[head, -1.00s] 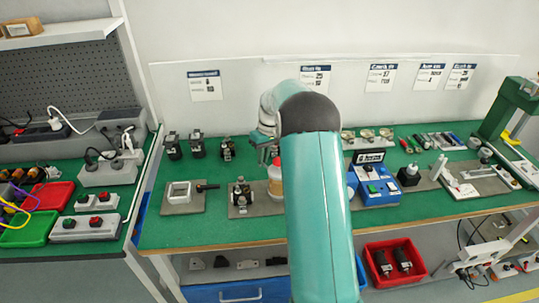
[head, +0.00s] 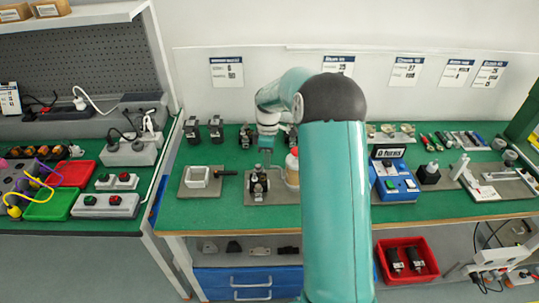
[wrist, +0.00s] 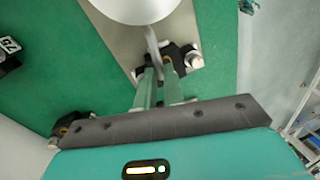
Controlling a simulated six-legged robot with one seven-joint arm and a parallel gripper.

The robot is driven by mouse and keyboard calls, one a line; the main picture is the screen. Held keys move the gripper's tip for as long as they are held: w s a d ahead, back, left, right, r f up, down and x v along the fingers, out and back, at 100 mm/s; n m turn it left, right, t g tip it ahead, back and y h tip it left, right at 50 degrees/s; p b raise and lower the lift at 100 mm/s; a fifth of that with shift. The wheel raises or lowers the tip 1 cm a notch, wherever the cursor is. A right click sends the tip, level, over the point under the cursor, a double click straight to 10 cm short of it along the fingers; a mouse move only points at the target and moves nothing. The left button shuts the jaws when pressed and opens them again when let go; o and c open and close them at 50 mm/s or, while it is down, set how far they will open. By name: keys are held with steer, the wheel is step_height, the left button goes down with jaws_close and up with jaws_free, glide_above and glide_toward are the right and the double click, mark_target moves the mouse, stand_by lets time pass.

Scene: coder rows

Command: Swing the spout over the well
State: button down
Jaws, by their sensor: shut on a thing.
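My gripper (head: 266,160) reaches down over the middle plate on the bench. In the wrist view its fingers (wrist: 160,72) are shut on a thin grey bar, which looks like the spout (wrist: 153,42). The bar runs up to a large pale round part (wrist: 140,8), cut off by the frame edge. A dark fixture with a silver knob (wrist: 194,61) is close beside the fingertips. In the head view, a dark metal device (head: 258,182) and a white bottle with an orange top (head: 292,170) stand on this plate. I cannot tell which part is the well.
A white square frame with a black handle (head: 200,177) lies on a plate to the left. A blue box with buttons (head: 393,181) stands to the right, partly behind my arm. Dark devices (head: 216,129) stand at the back. Green bench top shows between the plates.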

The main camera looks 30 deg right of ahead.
steer(key=shift+s+a+n, duration=0.4)
steer(key=shift+s+n, duration=0.25)
steer(key=shift+n, duration=0.25)
steer(key=shift+f, duration=0.1)
steer(key=c, duration=1.5)
jaws_free()
steer(key=shift+s, duration=0.1)
step_height(320, 180, up, 14)
steer(key=w+d, duration=0.1)
steer(key=w, duration=0.1)
steer(key=shift+w+f, duration=0.2)
steer(key=shift+w, duration=0.1)
steer(key=shift+s, duration=0.1)
